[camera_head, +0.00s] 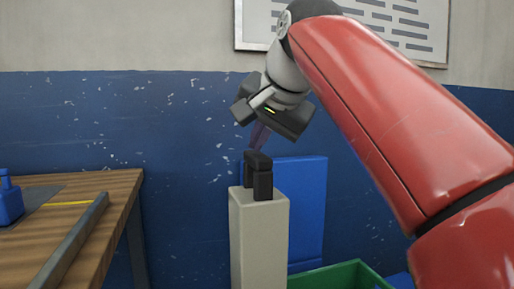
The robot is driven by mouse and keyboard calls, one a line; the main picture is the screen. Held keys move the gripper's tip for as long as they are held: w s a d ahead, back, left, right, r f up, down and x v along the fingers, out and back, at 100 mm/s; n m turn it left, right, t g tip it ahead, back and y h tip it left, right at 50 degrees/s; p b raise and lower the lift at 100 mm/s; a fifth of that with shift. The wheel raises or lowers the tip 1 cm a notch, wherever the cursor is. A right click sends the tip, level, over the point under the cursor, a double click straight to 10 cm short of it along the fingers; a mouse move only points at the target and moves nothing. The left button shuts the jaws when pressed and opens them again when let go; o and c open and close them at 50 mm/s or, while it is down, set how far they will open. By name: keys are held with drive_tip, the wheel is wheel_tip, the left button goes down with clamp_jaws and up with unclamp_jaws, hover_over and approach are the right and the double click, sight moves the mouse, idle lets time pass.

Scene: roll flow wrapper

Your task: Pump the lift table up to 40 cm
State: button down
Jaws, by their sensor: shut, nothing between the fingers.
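My gripper (256,143) hangs from the red and white arm near the picture's middle, its fingers pointing down. The fingers are shut with nothing between them. Their tips are just above a black block-like part (262,180) on top of a beige post (259,235); I cannot tell whether they touch it. I cannot make out for certain which thing here is the lift table or its pump. A blue upright panel (305,210) stands behind the post. No height mark or reading shows.
A green bin (340,276) is low, right of the post. The blue and grey wall (150,120) closes off the back.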

drive_tip(key=shift+f+b, duration=1.15)
drive_tip(key=shift+f, duration=0.35)
idle(0.8)
drive_tip(key=shift+r, duration=0.1)
drive_tip(key=shift+r+p, duration=2.7)
drive_tip(key=shift+p, duration=0.25)
wheel_tip(320, 180, up, 5)
drive_tip(key=p, duration=0.4)
drive_tip(key=shift+p, duration=0.35)
drive_tip(key=shift+s, duration=0.1)
